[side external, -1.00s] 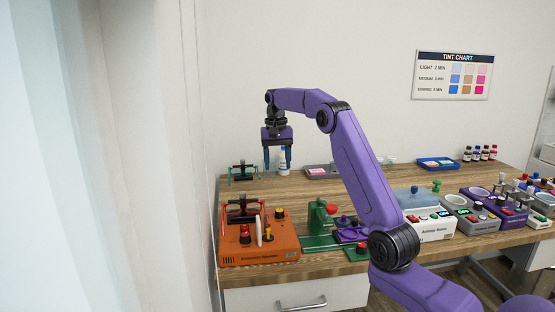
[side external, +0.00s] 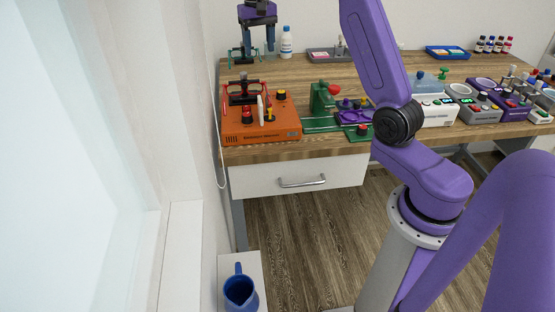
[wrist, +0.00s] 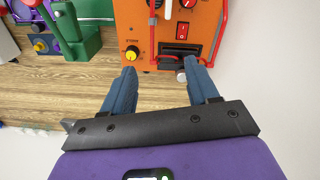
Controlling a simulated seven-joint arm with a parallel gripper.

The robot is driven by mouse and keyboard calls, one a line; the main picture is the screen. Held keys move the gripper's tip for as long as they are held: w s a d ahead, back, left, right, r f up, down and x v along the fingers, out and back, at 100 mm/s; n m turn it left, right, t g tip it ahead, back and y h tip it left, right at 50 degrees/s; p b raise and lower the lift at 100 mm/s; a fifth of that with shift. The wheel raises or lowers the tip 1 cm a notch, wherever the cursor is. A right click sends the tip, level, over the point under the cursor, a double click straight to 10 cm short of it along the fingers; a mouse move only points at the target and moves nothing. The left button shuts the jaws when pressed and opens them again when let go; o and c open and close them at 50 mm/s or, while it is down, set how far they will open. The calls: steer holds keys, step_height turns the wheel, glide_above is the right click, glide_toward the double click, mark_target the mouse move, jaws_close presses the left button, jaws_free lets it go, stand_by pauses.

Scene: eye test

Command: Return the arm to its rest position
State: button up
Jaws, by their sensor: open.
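My gripper (side external: 258,55) is at the top of the side external view, over the back left of the wooden bench (side external: 290,72). Its two blue fingers point down, spread apart with nothing between them. The fingers overlap a small green rack (side external: 236,55) in the picture; I cannot tell whether they touch it. In the wrist view the open fingers (wrist: 162,78) reach toward the orange device (wrist: 185,20). My purple arm bends across the right half of the side view; its upper part runs out of the top of the frame.
The orange device (side external: 262,125) and a green press (side external: 322,100) stand along the front edge. A white bottle (side external: 287,42) stands right of my gripper. White and purple devices (side external: 435,108) crowd the right. A blue jug (side external: 239,290) stands low at the front left. A wall closes the left.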

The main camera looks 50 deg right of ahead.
steer(key=s+a+f+n, duration=0.1)
steer(key=s+a+n, duration=0.4)
steer(key=s+a, duration=0.4)
steer(key=s+a+f+n, duration=0.1)
steer(key=s+a+n, duration=0.5)
steer(key=a, duration=0.5)
steer(key=s+f+n, duration=0.3)
steer(key=s+n, duration=0.1)
steer(key=s, duration=0.8)
steer(key=s+f+n, duration=0.3)
steer(key=s+n, duration=0.1)
steer(key=s, duration=0.8)
steer(key=shift+y, duration=0.4)
